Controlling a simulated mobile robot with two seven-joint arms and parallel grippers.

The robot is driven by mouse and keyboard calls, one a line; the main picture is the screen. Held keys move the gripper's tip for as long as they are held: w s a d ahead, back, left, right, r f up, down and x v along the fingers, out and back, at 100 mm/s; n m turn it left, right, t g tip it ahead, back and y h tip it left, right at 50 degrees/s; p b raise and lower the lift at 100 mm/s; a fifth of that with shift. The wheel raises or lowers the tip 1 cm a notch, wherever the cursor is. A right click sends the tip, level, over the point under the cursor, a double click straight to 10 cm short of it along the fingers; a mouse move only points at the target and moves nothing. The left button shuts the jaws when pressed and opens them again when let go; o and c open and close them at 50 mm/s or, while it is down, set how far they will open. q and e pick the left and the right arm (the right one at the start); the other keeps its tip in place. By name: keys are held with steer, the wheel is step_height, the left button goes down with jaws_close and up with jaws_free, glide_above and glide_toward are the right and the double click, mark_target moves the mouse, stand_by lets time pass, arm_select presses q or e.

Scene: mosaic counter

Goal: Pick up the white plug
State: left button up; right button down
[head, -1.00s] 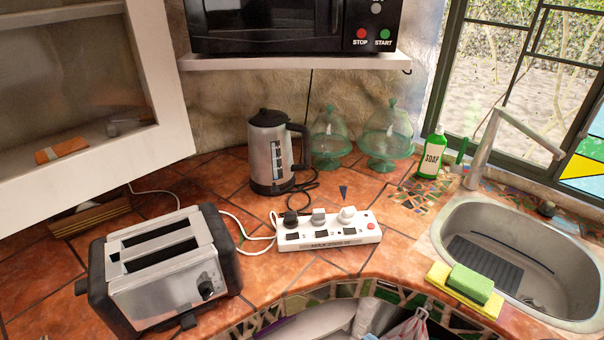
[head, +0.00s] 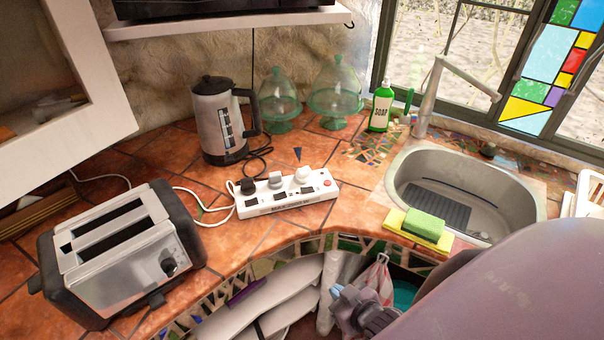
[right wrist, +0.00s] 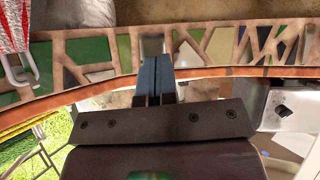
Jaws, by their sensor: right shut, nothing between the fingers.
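The white plug (head: 303,175) sits in the right-hand part of a white power strip (head: 290,198) on the tiled counter. A grey plug (head: 276,181) and a black plug (head: 248,186) sit in the same strip to its left. My right gripper (head: 338,292) is in front of the counter's mosaic edge, nearer to me than the strip and apart from the plug. Its fingers are together and empty in the right wrist view (right wrist: 156,72), which shows the mosaic edge but not the plug. My left gripper is not in view.
A toaster (head: 115,245) stands left of the strip and a kettle (head: 219,120) behind it. A sponge (head: 424,226) lies by the sink (head: 520,207) on the right. The mosaic counter edge (head: 290,255) lies between my right gripper and the strip.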

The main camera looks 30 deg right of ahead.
mark_target(303, 168)
stand_by(0.8)
